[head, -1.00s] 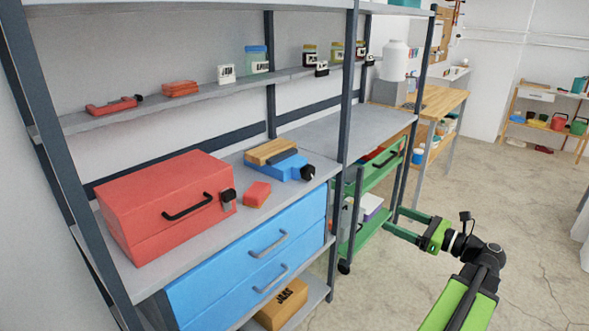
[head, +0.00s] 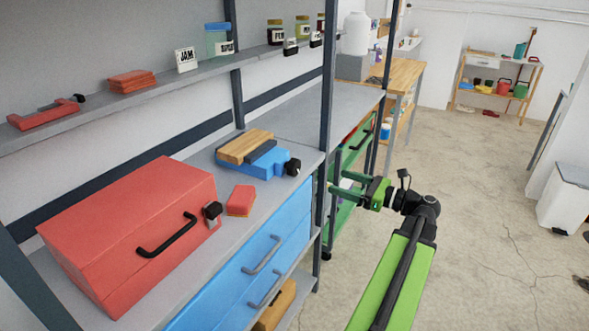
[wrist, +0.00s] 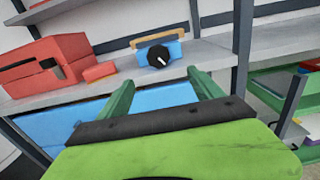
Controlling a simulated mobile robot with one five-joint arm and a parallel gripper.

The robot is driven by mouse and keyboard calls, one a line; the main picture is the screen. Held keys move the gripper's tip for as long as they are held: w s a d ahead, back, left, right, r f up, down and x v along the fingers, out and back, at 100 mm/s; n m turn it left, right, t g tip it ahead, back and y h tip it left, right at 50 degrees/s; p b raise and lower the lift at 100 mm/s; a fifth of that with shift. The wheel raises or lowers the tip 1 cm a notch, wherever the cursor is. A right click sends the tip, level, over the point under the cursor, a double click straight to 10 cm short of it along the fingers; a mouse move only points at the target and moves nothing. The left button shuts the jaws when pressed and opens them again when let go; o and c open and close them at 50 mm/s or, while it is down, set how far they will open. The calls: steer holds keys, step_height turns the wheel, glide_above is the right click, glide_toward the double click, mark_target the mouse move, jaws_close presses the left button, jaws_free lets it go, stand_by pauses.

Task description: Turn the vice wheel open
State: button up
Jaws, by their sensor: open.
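The blue vice (head: 258,164) sits on the grey workbench shelf, with a wooden block (head: 245,146) along its back. Its black wheel (head: 292,167) faces the front right. In the wrist view the wheel (wrist: 158,59) shows a white mark and lies ahead, between the lines of my fingers. My gripper (head: 338,182) is open and empty, to the right of the wheel and apart from it, beside the shelf's dark post. In the wrist view both green fingers of my gripper (wrist: 160,82) show spread apart.
A red toolbox (head: 130,235) and a small red block (head: 241,200) stand left of the vice. Blue drawers (head: 265,255) lie below the shelf. A dark upright post (head: 327,110) stands between wheel and gripper in the head view.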

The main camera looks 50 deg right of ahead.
mark_target(297, 169)
steer(key=x, duration=1.5)
steer(key=shift+w+a, duration=0.15)
steer(key=shift+a, duration=0.1)
steer(key=c, duration=1.3)
steer(key=shift+n, duration=1.6)
steer(key=shift+c, duration=0.2)
steer(key=o, duration=1.3)
steer(key=shift+o, duration=0.2)
